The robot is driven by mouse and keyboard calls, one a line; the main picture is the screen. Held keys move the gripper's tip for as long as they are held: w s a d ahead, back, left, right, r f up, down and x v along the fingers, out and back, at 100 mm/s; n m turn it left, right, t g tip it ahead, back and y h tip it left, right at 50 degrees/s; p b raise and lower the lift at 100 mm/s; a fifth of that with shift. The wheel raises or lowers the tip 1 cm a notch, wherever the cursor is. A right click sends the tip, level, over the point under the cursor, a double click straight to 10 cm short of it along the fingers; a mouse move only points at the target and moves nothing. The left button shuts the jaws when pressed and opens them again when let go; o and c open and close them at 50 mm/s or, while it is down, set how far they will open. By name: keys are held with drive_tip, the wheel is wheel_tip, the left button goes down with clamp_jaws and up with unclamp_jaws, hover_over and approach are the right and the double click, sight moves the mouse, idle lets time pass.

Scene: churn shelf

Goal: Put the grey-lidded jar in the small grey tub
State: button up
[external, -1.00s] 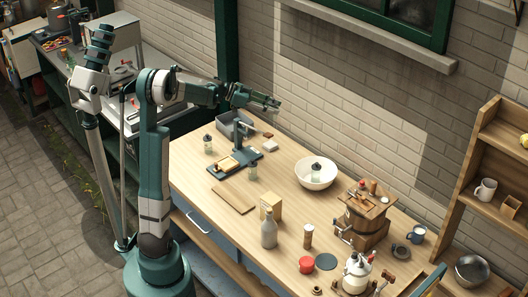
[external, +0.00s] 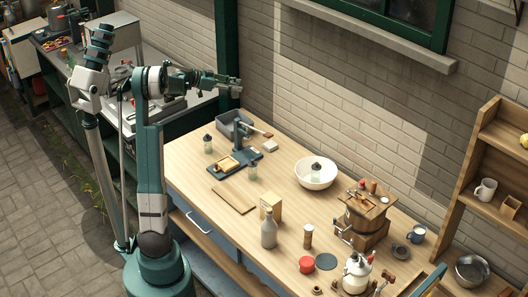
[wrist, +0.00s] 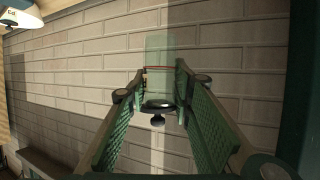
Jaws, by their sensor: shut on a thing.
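In the wrist view my gripper (wrist: 160,88) is shut on a jar (wrist: 160,52) with a pale see-through body, a red ring and a dark lid with a knob. The lid lies toward the wrist camera, between the fingers, and the body points away at the brick wall. The held jar cannot be made out in the external view. The tub stands at the table's far left corner; its inside is partly hidden.
A dark stand with a post (external: 238,142) is just in front of the tub. Similar jars stand on the table (external: 208,144), by the stand (external: 252,170) and in a white bowl (external: 314,183). A wooden churn (external: 362,222) is farther right. The brick wall (external: 330,90) runs behind.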

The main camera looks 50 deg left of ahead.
drive_tip(key=shift+a, duration=0.5)
drive_tip(key=shift+s+a+f, duration=0.1)
drive_tip(key=shift+a+f, duration=0.1)
drive_tip(key=shift+f, duration=0.05)
wheel_tip(320, 180, down, 11)
drive_tip(key=shift+r, duration=0.2)
wheel_tip(320, 180, down, 6)
drive_tip(key=b, duration=0.1)
idle(0.3)
drive_tip(key=shift+f, duration=0.2)
drive_tip(key=shift+f+b, duration=0.7)
drive_tip(key=shift+f, duration=1.1)
drive_tip(key=shift+f, duration=0.1)
